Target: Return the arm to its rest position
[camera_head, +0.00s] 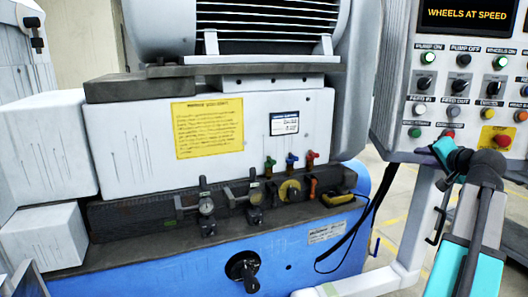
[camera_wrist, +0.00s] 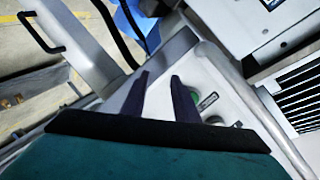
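My arm (camera_head: 470,240) rises at the right of the head view, teal and dark grey, bent in front of the lower edge of the control panel (camera_head: 395,95). In the wrist view my gripper (camera_wrist: 158,78) shows two dark fingers apart with nothing between them. A green button (camera_wrist: 206,97) shows just past the right finger, on the pale panel face. I cannot tell how far the fingers are from the panel. The fingertips are not clear in the head view.
The display (camera_head: 468,15) reads "WHEELS AT SPEED". The grinder's blue base (camera_head: 190,270) fills the left and middle, with gauges and small coloured valves on its ledge. A black handle (camera_head: 440,215) and a pale support post (camera_head: 410,225) stand close to my arm.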

